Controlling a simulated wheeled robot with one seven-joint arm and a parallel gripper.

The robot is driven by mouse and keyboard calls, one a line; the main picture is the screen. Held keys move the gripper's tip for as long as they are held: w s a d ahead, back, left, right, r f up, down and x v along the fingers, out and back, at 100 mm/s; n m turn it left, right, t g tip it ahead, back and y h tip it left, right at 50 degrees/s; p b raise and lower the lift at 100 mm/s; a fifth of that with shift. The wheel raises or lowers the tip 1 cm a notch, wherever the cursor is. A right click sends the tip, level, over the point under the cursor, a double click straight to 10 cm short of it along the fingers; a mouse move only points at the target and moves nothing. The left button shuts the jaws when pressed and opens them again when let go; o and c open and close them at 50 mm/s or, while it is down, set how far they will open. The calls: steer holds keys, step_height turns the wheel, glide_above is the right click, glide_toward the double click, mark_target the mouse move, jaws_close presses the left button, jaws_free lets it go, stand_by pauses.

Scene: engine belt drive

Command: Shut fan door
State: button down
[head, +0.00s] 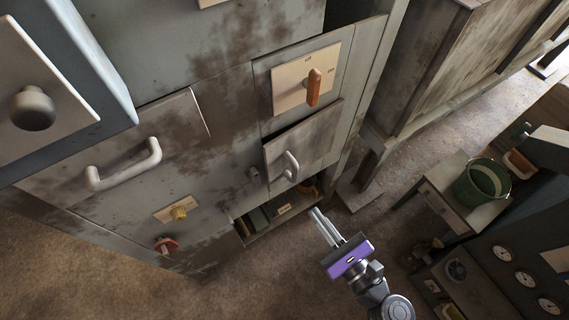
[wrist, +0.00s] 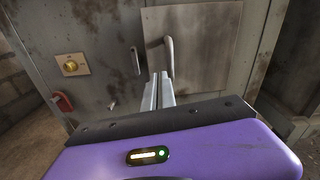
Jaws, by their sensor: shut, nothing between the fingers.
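A small stained grey door (head: 315,138) with a pale handle (head: 291,166) is at the lower right of the cabinet. It looks slightly ajar, with a dark gap along its upper edge. The same door (wrist: 205,45) and handle (wrist: 169,55) are ahead in the wrist view. No readable label shows whether this is the fan door. My gripper (head: 315,212) is shut and empty, in front of and below the handle. In the wrist view its fingertips (wrist: 161,76) overlap the door's lower left area; contact cannot be told.
An orange switch (head: 314,88) is above the door. An open bay (head: 283,211) with items lies below it. A larger panel with a round knob (head: 33,108) juts out at upper left. A green bucket (head: 482,181) stands on a side table at right. Floor around my gripper is clear.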

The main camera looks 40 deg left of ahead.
mark_target(268, 170)
steer(key=shift+m+g+y, duration=0.4)
steer(key=shift+g, duration=0.2)
steer(key=x, duration=0.4)
steer(key=s+x, duration=0.1)
steer(key=x, duration=0.9)
steer(key=shift+s+a+r+p, duration=0.25)
steer(key=shift+s+a+p, duration=0.05)
steer(key=shift+a+p, duration=0.05)
steer(key=shift+b+x, duration=0.75)
steer(key=shift+x, duration=0.4)
steer(key=shift+a, duration=0.3)
steer(key=shift+r, duration=0.15)
steer(key=shift+s+d, duration=0.1)
